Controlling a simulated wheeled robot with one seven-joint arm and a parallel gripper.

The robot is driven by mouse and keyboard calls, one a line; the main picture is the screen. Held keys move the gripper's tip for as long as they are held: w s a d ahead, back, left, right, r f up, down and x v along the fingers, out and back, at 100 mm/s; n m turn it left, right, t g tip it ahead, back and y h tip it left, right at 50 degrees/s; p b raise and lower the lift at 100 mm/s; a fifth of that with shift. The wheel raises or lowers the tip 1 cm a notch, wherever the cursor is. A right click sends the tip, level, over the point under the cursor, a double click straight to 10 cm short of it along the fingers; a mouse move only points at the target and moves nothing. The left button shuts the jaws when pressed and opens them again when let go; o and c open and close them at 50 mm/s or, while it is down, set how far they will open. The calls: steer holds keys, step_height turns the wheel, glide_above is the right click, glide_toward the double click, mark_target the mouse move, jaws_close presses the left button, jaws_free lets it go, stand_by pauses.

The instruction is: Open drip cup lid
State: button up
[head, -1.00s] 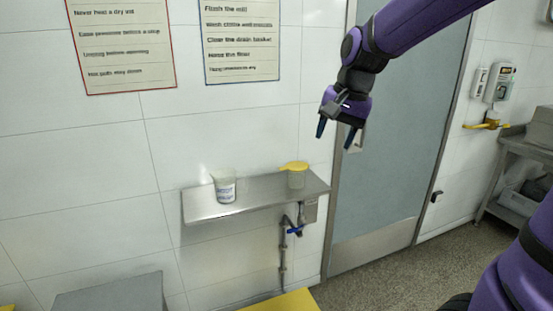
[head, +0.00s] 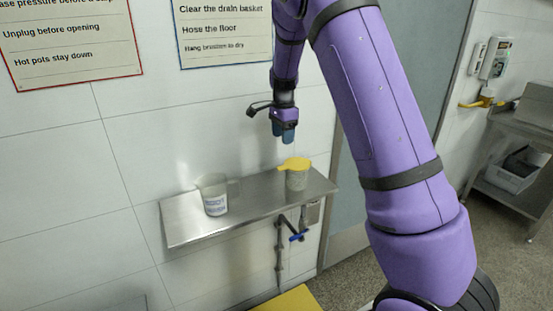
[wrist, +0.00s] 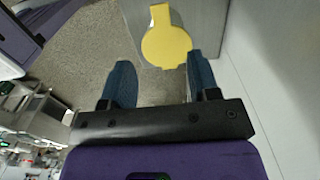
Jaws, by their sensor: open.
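The drip cup (head: 297,181) is a clear cup on the right part of a steel wall shelf. Its yellow lid (head: 294,164) lies flat over the top, with a tab pointing left, so it looks closed. The lid also shows in the wrist view (wrist: 166,45) as a yellow disc with a tab at the top. My gripper (head: 284,133) hangs above the shelf, pointing down, a short way above the lid and apart from it. In the wrist view the two blue fingers (wrist: 160,80) are spread and nothing is between them; the lid lies beyond the fingertips.
A clear jug with a printed label (head: 214,195) stands on the left part of the steel shelf (head: 245,203). A pipe with a blue-handled valve (head: 298,237) is below the shelf. The white wall (head: 70,190) is close behind. Shelf space between jug and cup is free.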

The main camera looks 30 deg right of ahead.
mark_target(282, 167)
step_height(282, 167, down, 11)
steer(key=shift+w+r, duration=0.1)
stand_by(0.4)
jaws_close()
